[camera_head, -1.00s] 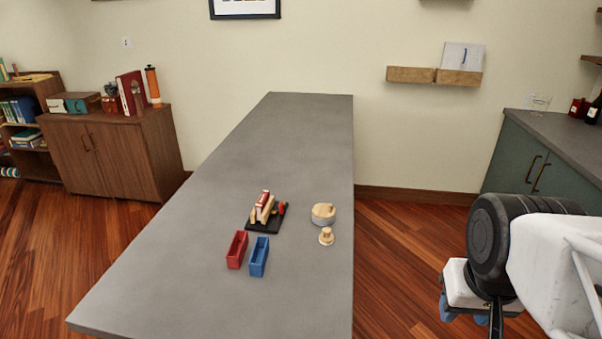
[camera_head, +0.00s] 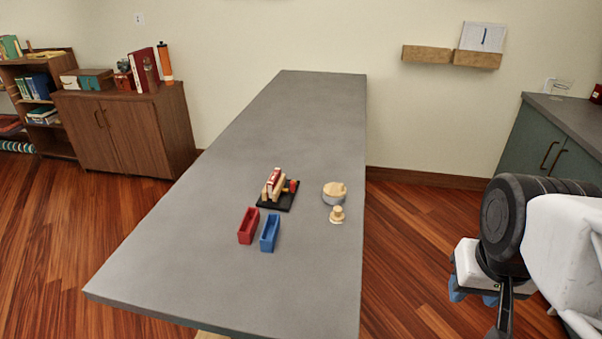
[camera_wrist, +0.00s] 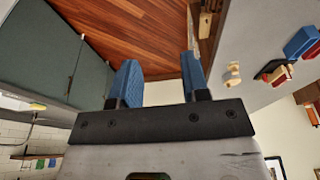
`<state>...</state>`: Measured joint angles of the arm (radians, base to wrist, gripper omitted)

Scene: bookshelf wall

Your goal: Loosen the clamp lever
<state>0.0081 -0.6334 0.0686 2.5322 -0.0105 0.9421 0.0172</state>
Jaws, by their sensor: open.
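The clamp (camera_head: 278,188) stands on the grey table in the head view. It has a black base, upright wooden jaws with a red piece between them, and a red part with a small light knob on its right side. I cannot tell for sure which part is the lever. In the wrist view the clamp (camera_wrist: 274,70) shows small at the upper right. My gripper (camera_wrist: 158,80) is open and empty, with two blue fingers apart. In the head view my gripper (camera_head: 470,290) is right of the table, over the floor, well away from the clamp.
A red bin (camera_head: 248,226) and a blue bin (camera_head: 269,233) sit in front of the clamp. A round wood-topped container (camera_head: 333,194) and a small wooden knob-shaped piece (camera_head: 337,214) are to its right. The rest of the grey table (camera_head: 200,270) is clear.

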